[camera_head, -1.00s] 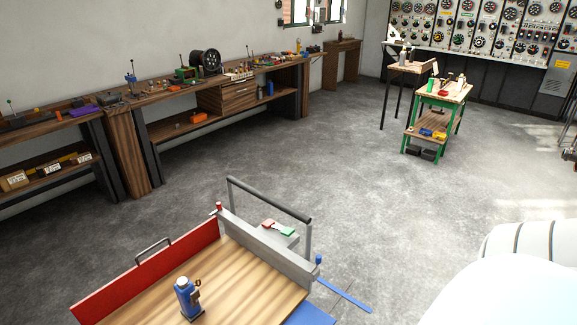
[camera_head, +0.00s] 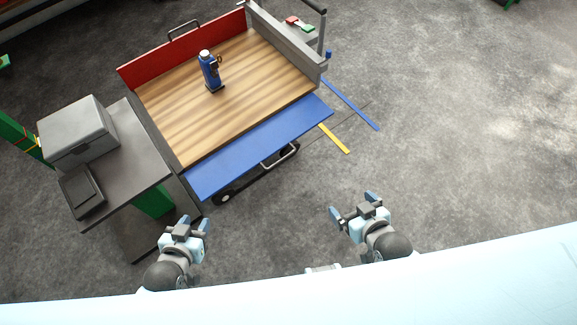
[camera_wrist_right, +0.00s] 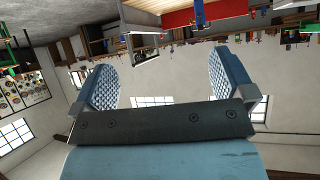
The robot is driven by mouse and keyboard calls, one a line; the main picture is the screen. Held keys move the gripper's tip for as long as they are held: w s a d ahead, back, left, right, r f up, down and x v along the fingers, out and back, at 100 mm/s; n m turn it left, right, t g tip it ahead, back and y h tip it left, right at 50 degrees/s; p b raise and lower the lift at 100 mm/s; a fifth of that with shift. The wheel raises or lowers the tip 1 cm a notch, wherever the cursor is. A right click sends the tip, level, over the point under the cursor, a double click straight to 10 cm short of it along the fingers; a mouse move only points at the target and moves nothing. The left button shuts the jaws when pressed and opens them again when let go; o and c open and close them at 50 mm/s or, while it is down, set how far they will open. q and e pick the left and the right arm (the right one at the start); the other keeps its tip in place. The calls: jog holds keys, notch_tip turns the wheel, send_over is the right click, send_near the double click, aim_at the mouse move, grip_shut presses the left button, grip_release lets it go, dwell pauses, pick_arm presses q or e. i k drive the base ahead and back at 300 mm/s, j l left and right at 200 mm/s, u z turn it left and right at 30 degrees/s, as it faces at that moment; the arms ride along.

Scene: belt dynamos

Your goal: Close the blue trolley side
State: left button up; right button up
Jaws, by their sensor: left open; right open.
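The trolley has a wooden deck (camera_head: 228,95), a raised red side (camera_head: 185,48) at the back and a grey end panel (camera_head: 285,42) at the right. Its blue side (camera_head: 258,147) is folded down along the front edge and slopes outward, with a metal handle (camera_head: 281,156) on it. My left gripper (camera_head: 184,224) is open and empty, in front of the blue side's left end. My right gripper (camera_head: 353,207) is open and empty, to the right and in front of the blue side. Neither touches the trolley. The right wrist view shows the right gripper's fingers (camera_wrist_right: 165,85) apart with nothing between.
A blue bottle-like object (camera_head: 210,72) stands on the deck. A dark bench (camera_head: 135,150) with a grey box (camera_head: 78,130) stands close at the trolley's left. Blue (camera_head: 350,104) and yellow (camera_head: 334,138) strips lie on the floor at the right. Open floor lies in front and right.

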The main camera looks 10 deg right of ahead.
aim_at(215, 172)
jog(key=i+l+u, duration=0.2)
jog(key=l+u, duration=0.25)
jog(key=l, duration=0.35)
jog(key=l+u, duration=0.45)
jog(key=l, duration=0.4)
